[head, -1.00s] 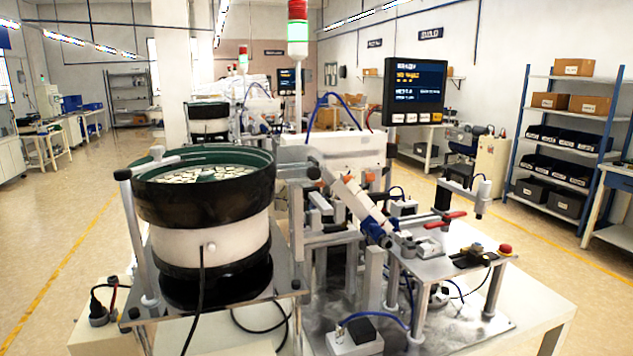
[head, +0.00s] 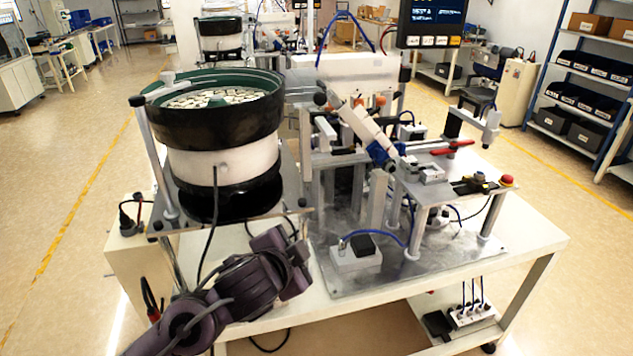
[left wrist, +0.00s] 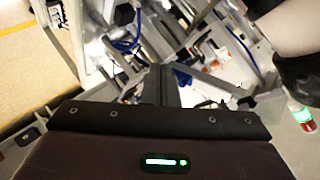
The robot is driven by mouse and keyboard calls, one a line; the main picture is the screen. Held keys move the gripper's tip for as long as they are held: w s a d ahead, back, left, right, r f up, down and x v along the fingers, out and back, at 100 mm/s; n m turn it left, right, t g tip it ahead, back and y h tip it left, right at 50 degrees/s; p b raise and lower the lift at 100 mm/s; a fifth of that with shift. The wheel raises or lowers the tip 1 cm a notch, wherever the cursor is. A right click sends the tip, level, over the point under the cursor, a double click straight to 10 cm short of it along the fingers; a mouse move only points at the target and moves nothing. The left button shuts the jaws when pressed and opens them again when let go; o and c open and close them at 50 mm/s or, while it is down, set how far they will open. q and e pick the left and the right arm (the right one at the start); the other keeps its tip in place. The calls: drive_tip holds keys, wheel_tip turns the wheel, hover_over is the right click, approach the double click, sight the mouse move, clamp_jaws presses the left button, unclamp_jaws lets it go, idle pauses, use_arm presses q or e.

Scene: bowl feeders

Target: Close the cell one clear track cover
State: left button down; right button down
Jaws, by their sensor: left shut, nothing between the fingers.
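An inclined pale track (head: 362,124) runs down from beside the bowl feeder (head: 222,165) to a blue-ended fitting in the head view. I cannot clearly make out the clear cover on it or its position. My left arm reaches in from the bottom left, below and in front of the bowl. My left gripper (left wrist: 172,86) shows in the left wrist view as dark fingers shut with nothing between them. It points toward the frame and tubing of the machine. Its fingertips are not distinct in the head view. My right gripper is not in view.
A metal plate with posts (head: 435,195) carries red-handled clamps and a red button (head: 507,180). A small box with a black top (head: 357,252) stands on the base plate near my arm. A black cable hangs below the bowl. The table's front right corner is clear.

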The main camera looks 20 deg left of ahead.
sight(326, 100)
use_arm(q)
drive_tip(key=w+a+r+m+t+h, duration=0.1)
drive_tip(key=w+r+m+t+h, duration=0.3)
drive_tip(key=r, duration=0.6)
drive_tip(key=w+a+r+m+t+y, duration=0.1)
drive_tip(key=r+m, duration=0.5)
drive_tip(key=r, duration=0.5)
drive_tip(key=w+p, duration=0.2)
drive_tip(key=w, duration=0.2)
drive_tip(key=w+p, duration=0.2)
drive_tip(key=w, duration=0.2)
drive_tip(key=w+p, duration=0.1)
drive_tip(key=w, duration=0.4)
drive_tip(key=shift+w+a+f+p, duration=0.1)
drive_tip(key=shift+a+f+p, duration=0.05)
drive_tip(key=shift+a+p, duration=0.25)
drive_tip(key=shift+d, duration=0.1)
drive_tip(key=shift+w, duration=0.1)
